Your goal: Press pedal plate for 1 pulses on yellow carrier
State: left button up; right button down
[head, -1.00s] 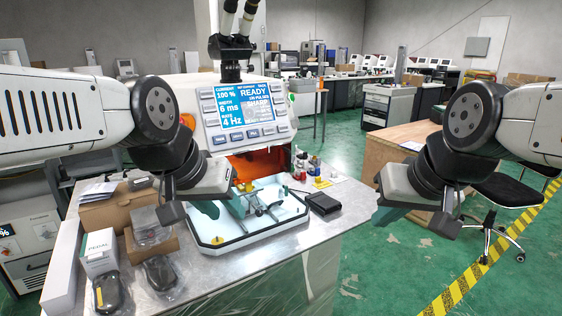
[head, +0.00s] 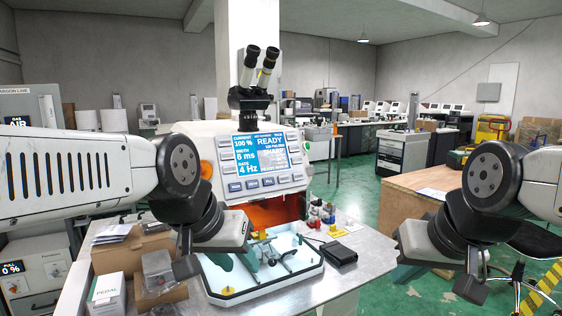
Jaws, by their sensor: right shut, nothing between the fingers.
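The machine (head: 205,145) stands on the bench with its screen (head: 262,153) reading READY, 100 %, 6 ms and 4 Hz. A white tray (head: 232,297) in front of its orange-lit opening holds metal parts. A small yellow piece (head: 259,235) is at the opening, and another is on the tray; I cannot tell which is the yellow carrier. A box marked PEDAL (head: 107,292) is at lower left; no pedal plate shows clearly. My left gripper (head: 187,266) hangs in front of the tray's left side, its jaw state unclear. My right gripper (head: 470,288) is shut and empty at right, away from the bench.
Cardboard boxes (head: 132,250) crowd the bench's left side. A black flat case (head: 338,253) and small bottles (head: 321,213) are right of the tray. A wooden crate (head: 405,200) and a black chair stand at right. Green floor lies between bench and crate.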

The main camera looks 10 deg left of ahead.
aim_at(342, 252)
jog(key=i+z, duration=0.4)
jog(key=i+j+z, duration=0.15)
jog(key=z, duration=0.2)
jog(key=i+j+z, duration=0.25)
jog(key=z, duration=0.15)
jog(key=i, duration=0.1)
